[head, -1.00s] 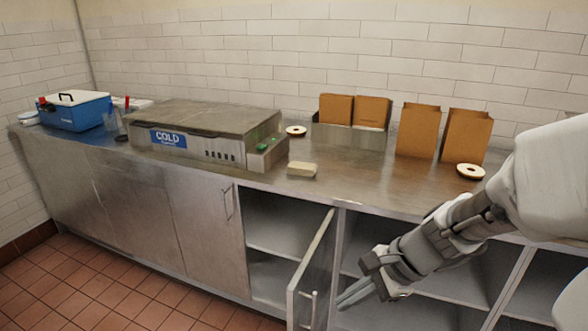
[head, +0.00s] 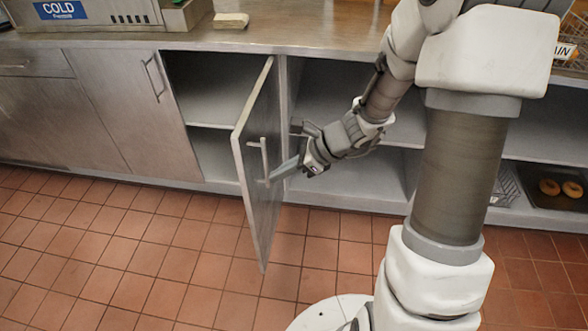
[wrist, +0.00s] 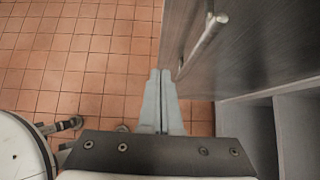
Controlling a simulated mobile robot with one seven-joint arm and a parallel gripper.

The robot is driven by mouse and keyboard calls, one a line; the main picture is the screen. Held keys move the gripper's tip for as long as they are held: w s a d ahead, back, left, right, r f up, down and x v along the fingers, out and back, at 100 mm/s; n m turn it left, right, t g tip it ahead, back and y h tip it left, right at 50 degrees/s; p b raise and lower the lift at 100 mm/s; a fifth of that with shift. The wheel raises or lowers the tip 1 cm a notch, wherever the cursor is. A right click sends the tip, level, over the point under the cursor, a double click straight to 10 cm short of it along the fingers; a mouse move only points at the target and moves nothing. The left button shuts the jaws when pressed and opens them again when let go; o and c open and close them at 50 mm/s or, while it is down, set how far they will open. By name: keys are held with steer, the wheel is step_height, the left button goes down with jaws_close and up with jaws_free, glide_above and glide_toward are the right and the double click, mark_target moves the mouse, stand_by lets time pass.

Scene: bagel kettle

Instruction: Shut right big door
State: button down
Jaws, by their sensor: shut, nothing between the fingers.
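The right big door (head: 258,200) is a grey cabinet door standing open, swung out from the counter front beside the central post. Its bar handle (head: 264,160) is on the face toward my gripper. My gripper (head: 273,178) is shut and empty, to the right of the door, with its fingertips close to the handle's lower end. In the wrist view the fingers (wrist: 161,76) are together, left of the door panel (wrist: 250,45) and its handle (wrist: 203,45). I cannot tell whether they touch the door.
The open compartment (head: 210,90) left of the door has an empty shelf. A shut door (head: 120,100) with its own handle is farther left. Open shelves lie behind my arm, with a tray of donuts (head: 560,190) at lower right. The tiled floor (head: 130,260) in front is clear.

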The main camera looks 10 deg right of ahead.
mark_target(247, 179)
steer(key=a, duration=0.1)
steer(key=w+a, duration=0.1)
steer(key=a+f+b, duration=0.1)
steer(key=shift+w+a+f, duration=0.1)
steer(key=shift+w+a, duration=0.1)
steer(key=shift+a, duration=0.15)
steer(key=shift+w+a, duration=0.2)
steer(key=shift+a, duration=0.35)
steer(key=shift+w+a, duration=0.1)
steer(key=shift+a, duration=0.05)
